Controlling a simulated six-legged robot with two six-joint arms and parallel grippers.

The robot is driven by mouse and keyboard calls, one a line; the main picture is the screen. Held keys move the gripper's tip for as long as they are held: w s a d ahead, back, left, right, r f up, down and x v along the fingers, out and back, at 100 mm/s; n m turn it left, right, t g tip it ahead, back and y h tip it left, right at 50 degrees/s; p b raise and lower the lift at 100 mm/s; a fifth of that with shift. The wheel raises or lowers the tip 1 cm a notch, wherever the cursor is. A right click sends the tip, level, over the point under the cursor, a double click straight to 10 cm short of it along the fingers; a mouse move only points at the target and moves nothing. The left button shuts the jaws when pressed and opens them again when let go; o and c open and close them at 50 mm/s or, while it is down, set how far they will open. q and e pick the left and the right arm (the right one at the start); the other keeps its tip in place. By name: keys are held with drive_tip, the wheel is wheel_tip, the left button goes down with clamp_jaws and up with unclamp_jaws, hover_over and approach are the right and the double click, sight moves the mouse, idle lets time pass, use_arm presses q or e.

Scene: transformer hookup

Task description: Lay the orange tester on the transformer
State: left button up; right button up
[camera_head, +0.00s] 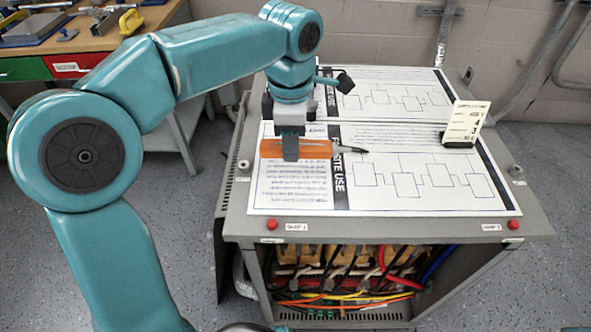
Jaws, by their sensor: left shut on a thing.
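The transformer (390,227) is a grey cabinet with printed diagram sheets on its top and an open front. The orange tester (317,149) has a dark pointed tip toward the right and lies level over the left part of the printed sheet. My left gripper (290,150) reaches down from above and is shut on the tester's orange body, hiding a strip of it. I cannot tell whether the tester touches the sheet or is held just above it. My right gripper is not in view.
A small white card in a black stand (463,132) is on the right of the top. Red knobs (278,228) sit at the front corners. Coloured cables (350,297) fill the open front. A wooden workbench (90,38) with tools is at the back left.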

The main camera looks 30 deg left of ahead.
sight(292, 177)
use_arm(q)
wheel_tip(292, 177, down, 6)
drive_tip(key=shift+b, duration=0.35)
drive_tip(key=shift+w+f, duration=0.15)
drive_tip(key=shift+f, duration=0.3)
drive_tip(key=shift+f, duration=0.1)
drive_tip(key=o, duration=1)
drive_tip(key=shift+o, duration=0.2)
